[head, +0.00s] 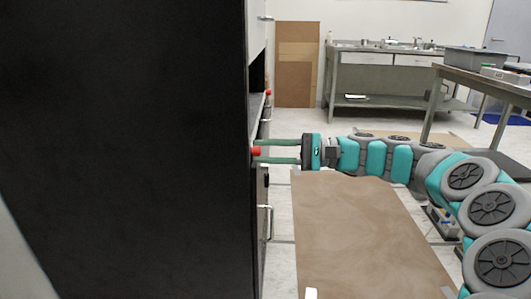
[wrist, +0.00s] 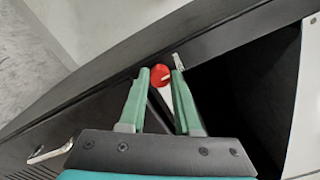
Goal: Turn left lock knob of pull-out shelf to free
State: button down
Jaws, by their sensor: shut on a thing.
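The left lock knob (head: 256,151) is a red knob on the near side of the cabinet's front. In the wrist view the red knob (wrist: 160,76) sits between my fingertips and bears a small pale mark. My gripper (head: 257,151) reaches in level from the right, its two green fingers on either side of the knob. It also shows in the wrist view (wrist: 161,80), shut on the knob. The pull-out shelf (head: 256,108) is a thin ledge seen edge-on. A second red knob (head: 268,92) shows at its far side.
The tall black cabinet (head: 130,140) fills the left of the head view. A metal handle (head: 268,222) sticks out below the knob. A dark opening (wrist: 250,85) lies right of the knob in the wrist view. A steel table (head: 480,82) stands at the right.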

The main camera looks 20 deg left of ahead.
jog(key=c, duration=0.6)
grip_release()
jog(key=v, duration=0.7)
jog(key=shift+d, duration=0.4)
